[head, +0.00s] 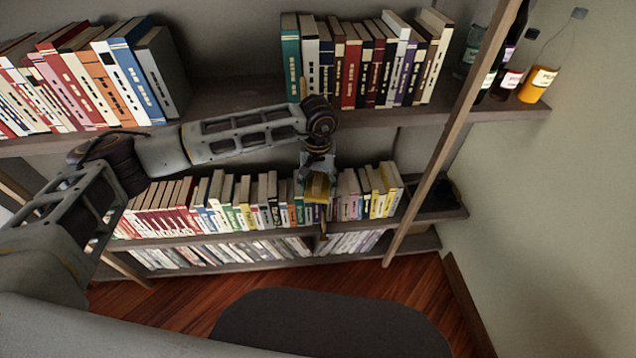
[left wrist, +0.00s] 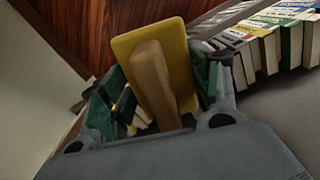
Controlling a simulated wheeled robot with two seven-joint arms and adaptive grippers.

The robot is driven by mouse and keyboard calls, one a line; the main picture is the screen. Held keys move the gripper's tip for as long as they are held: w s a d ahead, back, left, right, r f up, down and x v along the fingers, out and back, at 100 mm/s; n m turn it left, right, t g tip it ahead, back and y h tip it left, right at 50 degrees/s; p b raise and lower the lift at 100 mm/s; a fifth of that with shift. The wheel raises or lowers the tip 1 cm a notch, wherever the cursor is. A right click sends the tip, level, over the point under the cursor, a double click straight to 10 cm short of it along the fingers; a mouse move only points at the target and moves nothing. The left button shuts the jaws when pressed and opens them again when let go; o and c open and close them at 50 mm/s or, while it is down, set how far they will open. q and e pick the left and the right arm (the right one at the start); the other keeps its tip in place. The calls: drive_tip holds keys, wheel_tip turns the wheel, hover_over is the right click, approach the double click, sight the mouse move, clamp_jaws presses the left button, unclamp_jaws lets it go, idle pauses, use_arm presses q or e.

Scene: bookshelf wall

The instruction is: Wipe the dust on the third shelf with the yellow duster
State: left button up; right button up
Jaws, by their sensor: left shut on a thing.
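The yellow duster (head: 317,187) is in my left gripper (head: 318,172), in front of the row of books on the lower shelf (head: 425,213) in the head view. In the left wrist view the duster (left wrist: 181,47) shows a flat yellow pad and a tan handle. The left gripper (left wrist: 162,90) is shut on it, with a finger on each side. I cannot tell whether the pad touches the shelf or the books. No dust can be made out. My right gripper is not in view.
An upper shelf (head: 235,104) holds two groups of books and several bottles (head: 538,84) at its right end. A slanting wooden post (head: 440,150) stands right of the gripper. A dark rug (head: 330,325) lies on the wooden floor.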

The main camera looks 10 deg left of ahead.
use_arm(q)
drive_tip(key=shift+r+p, duration=0.65)
drive_tip(key=shift+r, duration=0.2)
drive_tip(key=shift+f, duration=0.2)
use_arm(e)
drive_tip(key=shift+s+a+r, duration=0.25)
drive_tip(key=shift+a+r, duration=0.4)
